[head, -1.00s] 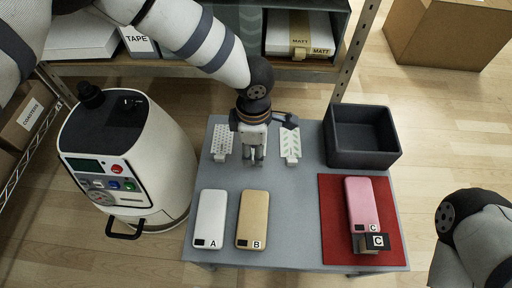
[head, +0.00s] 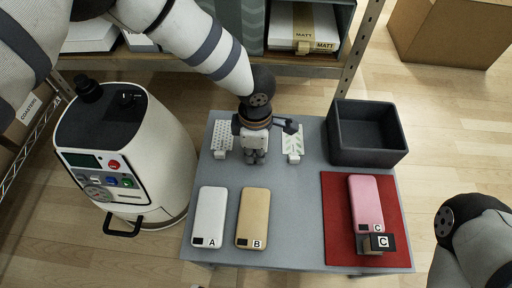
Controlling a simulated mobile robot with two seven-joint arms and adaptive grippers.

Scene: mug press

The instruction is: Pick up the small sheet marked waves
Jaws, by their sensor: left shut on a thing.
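Two small patterned sheets show at the back of the grey table (head: 300,215): a dotted one (head: 222,136) on the left and a leaf-patterned one (head: 292,141) on the right, each with a small white block at its front end. My left gripper (head: 255,158) points down between them, low over the table. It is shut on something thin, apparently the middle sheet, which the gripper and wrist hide. I cannot see a wave marking. My right arm shows at the lower right edge, but its gripper is out of view.
A dark open bin (head: 367,135) stands at the back right. A white machine (head: 125,150) stands left.

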